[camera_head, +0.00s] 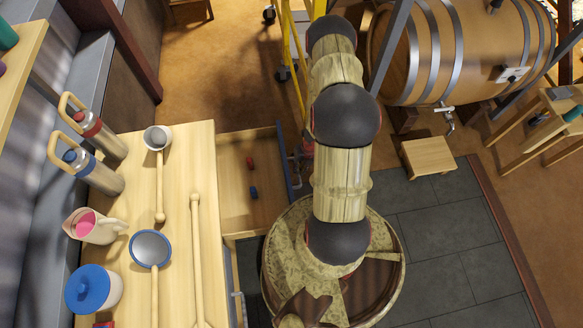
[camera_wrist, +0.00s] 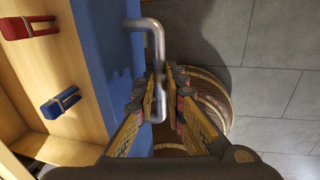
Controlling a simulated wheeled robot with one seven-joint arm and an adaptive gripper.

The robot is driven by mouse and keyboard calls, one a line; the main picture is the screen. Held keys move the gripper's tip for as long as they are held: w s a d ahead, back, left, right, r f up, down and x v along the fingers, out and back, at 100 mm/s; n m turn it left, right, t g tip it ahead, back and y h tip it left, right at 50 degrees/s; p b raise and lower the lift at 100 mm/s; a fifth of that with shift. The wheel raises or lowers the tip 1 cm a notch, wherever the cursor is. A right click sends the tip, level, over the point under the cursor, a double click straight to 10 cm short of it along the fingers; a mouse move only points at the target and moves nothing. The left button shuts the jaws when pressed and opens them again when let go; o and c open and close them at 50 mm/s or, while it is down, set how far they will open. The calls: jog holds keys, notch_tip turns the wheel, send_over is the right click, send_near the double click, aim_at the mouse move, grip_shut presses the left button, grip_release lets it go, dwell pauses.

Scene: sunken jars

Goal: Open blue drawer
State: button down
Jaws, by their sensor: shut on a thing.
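The blue drawer stands pulled out from the right side of the wooden counter; its blue front (camera_head: 288,165) is clear of the counter. Inside lie a red clip (camera_head: 250,163) and a blue clip (camera_head: 254,192); the wrist view also shows the red clip (camera_wrist: 28,28) and the blue clip (camera_wrist: 60,103). My gripper (camera_wrist: 160,88) is shut on the bent grey metal handle (camera_wrist: 154,38) of this drawer. In the head view the arm hides most of the gripper.
The counter (camera_head: 180,185) holds a ladle (camera_head: 159,175), a blue-rimmed strainer (camera_head: 150,249), a blue-lidded pot (camera_head: 93,288), a pitcher (camera_head: 92,226) and two flasks. A barrel (camera_head: 465,50) and small stool (camera_head: 428,157) are at right. Tiled floor (camera_head: 450,235) is free.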

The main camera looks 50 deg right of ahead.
jog(key=shift+s+d, duration=0.1)
jog(key=shift+d, duration=0.05)
jog(key=c, duration=1.8)
grip_release()
jog(key=shift+c, duration=0.2)
jog(key=shift+r, duration=0.1)
notch_tip(320, 180, up, 12)
jog(key=s+d, duration=0.1)
jog(key=d, duration=0.1)
jog(key=shift+s+f, duration=0.15)
jog(key=shift+f, duration=0.1)
